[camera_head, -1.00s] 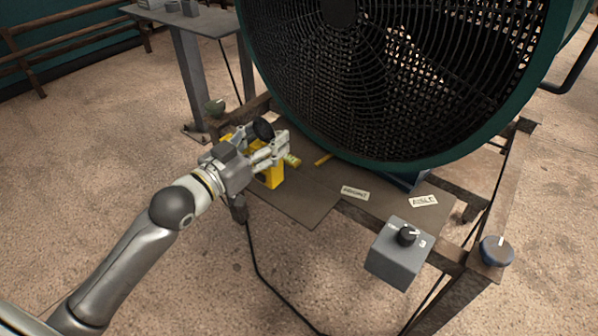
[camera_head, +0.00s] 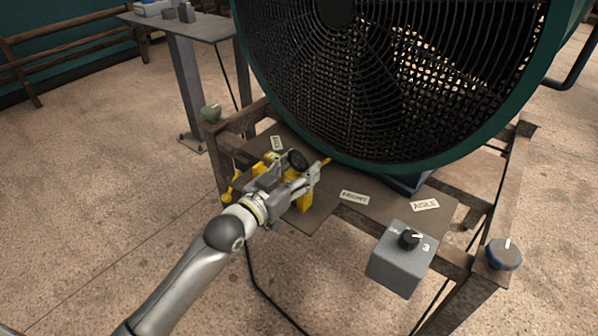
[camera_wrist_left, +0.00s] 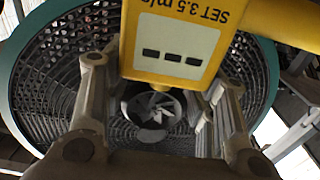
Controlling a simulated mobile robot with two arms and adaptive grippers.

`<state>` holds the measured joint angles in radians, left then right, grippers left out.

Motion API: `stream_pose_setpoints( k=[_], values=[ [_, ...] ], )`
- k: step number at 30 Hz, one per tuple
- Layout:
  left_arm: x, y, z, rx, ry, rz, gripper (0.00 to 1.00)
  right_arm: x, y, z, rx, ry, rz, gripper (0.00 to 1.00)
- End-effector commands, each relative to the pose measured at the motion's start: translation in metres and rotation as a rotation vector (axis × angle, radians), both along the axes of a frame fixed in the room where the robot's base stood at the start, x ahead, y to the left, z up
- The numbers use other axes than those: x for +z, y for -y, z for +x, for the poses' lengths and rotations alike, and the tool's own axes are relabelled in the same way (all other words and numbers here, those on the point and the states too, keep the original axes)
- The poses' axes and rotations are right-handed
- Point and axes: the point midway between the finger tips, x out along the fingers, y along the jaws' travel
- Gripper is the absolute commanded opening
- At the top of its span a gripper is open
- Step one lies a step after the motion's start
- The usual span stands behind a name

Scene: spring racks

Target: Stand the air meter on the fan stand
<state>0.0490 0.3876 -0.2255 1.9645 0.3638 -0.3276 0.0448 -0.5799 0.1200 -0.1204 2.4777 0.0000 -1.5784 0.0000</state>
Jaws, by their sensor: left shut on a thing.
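The air meter (camera_head: 305,201) is yellow with a dark round head, and my left gripper (camera_head: 304,183) is shut on it. In the left wrist view the meter (camera_wrist_left: 172,45) shows its pale label, three dark dashes and a vane wheel between the fingers of the left gripper (camera_wrist_left: 155,105). The fan stand (camera_head: 400,198) is a brown frame with a flat top plate below the big fan. The gripper and meter are over the plate's left front part. I cannot tell whether the meter touches the plate. My right gripper is not in view.
The big green-rimmed fan (camera_head: 350,80) rises behind the plate. Small labels (camera_head: 354,197) lie on the plate. A grey dial box (camera_head: 402,258) and a blue knob (camera_head: 504,254) are at the front right. A small yellow piece (camera_head: 231,187) shows at the left edge.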

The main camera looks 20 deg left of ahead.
Motion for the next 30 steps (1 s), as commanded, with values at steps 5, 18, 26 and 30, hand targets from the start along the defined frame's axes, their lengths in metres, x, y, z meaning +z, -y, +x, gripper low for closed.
stream_pose_setpoints(
  k=[5, 18, 26, 30],
  values=[
    [0.0009, 0.0001, 0.0001, 0.0, 0.003, 0.0, 0.06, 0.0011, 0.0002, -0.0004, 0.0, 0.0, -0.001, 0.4],
    [-0.0022, 0.0, -0.0001, 0.0, 0.0, 0.0, 0.74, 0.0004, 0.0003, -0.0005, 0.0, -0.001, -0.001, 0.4],
    [-0.0003, -0.0001, -0.0001, 0.0, 0.001, 0.0, 0.74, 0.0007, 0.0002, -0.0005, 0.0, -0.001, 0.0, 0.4],
    [-0.0007, -0.0035, -0.0091, 0.0, -0.002, 0.001, 0.74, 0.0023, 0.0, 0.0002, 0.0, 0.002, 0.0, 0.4]
  ],
)
